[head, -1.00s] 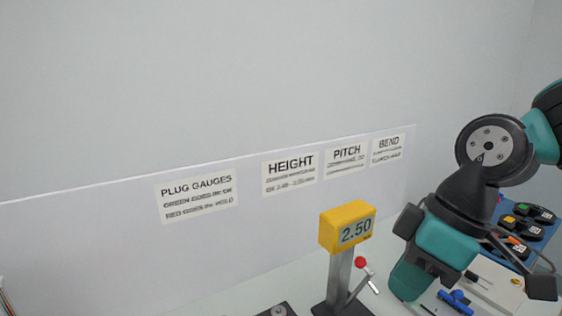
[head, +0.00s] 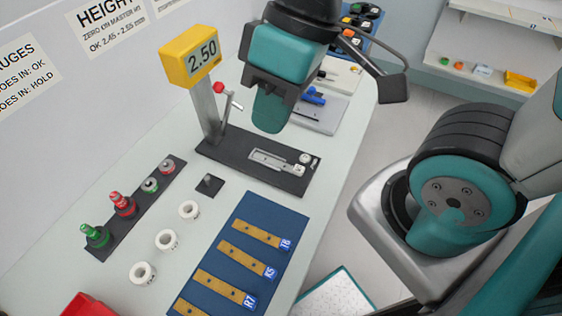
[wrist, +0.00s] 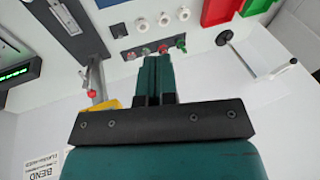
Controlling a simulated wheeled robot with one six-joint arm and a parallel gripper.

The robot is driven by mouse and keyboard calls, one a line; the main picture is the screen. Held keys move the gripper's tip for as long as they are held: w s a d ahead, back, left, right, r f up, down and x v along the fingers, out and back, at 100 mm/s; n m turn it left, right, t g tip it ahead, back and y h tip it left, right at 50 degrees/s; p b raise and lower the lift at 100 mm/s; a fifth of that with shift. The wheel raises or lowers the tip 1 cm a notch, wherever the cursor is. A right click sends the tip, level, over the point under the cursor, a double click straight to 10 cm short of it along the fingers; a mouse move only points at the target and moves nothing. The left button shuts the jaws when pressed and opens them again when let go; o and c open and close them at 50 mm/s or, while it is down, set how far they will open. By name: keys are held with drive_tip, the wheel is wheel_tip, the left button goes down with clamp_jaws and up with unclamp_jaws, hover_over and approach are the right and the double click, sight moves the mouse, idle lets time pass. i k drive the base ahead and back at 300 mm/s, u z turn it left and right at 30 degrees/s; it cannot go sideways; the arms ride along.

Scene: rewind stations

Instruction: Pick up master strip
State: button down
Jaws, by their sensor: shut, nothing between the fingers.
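My gripper (head: 270,112) hangs above the bench near the height gauge, shut and empty. In the wrist view its teal fingers (wrist: 154,75) lie together. A pale metal strip-like piece (head: 270,160) lies on the gauge's black base (head: 230,152), below and apart from my gripper. I cannot tell if it is the master strip, as no readable label marks it. Several brass strips with blue tags lie on a blue mat (head: 212,280), one of them tagged T6 (head: 257,234).
Red and green plug gauges (head: 122,205) stand on a dark rack at left, beside white rings (head: 167,240). A red bin (head: 88,306) is at the lower left. White shelves (head: 480,68) stand at the back right. The bench's right edge borders open floor.

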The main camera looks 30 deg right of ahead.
sight(297, 170)
drive_tip(key=u, duration=0.55)
drive_tip(key=k, duration=1.3)
drive_tip(key=i, duration=0.85)
drive_tip(key=u, duration=0.3)
